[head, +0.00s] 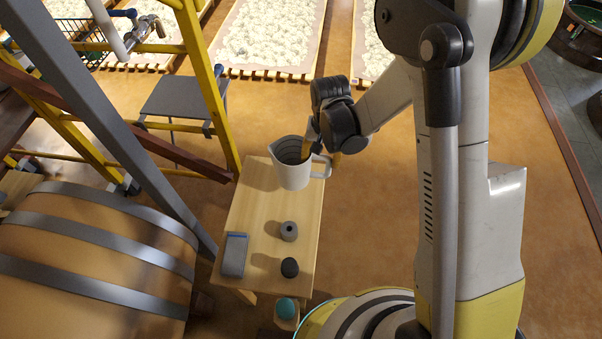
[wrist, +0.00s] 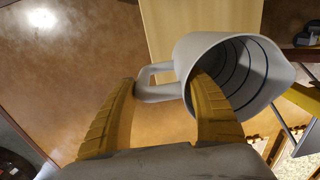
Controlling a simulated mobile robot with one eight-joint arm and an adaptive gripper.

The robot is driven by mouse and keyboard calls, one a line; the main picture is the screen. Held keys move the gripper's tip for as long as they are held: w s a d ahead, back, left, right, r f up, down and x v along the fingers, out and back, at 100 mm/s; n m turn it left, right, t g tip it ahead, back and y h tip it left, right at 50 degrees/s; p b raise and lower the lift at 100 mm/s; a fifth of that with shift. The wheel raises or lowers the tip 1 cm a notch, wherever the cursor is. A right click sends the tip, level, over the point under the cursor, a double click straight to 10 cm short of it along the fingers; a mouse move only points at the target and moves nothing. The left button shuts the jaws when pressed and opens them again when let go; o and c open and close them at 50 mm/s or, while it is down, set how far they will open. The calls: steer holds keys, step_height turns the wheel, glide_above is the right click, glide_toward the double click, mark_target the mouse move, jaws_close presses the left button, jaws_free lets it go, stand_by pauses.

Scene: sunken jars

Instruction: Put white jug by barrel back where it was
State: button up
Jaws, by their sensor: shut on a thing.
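The white jug (head: 294,170) is upright at the far end of a small wooden table (head: 240,209), beside the barrel (head: 95,262). I cannot tell whether its base touches the table top. My gripper (head: 318,146) is at the jug's handle side. In the wrist view the jug (wrist: 208,55) is close, with dark rings inside its wall. The gripper is shut on the jug.
A grey round piece (head: 289,231), a dark round piece (head: 289,268) and a grey-blue flat case (head: 234,255) lie on the near half of the table. A yellow ladder-like frame (head: 208,85) stands just left.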

steer(key=a+f, duration=0.1)
steer(key=w+a+f+b, duration=0.1)
steer(key=a, duration=0.1)
steer(key=a+f, duration=0.1)
steer(key=shift+w+a+b, duration=0.3)
steer(key=shift+w+a, duration=0.05)
steer(key=shift+a, duration=0.05)
step_height(320, 180, down, 4)
steer(key=shift+f+b, duration=0.15)
steer(key=shift+b, duration=1.05)
steer(key=o, duration=1.4)
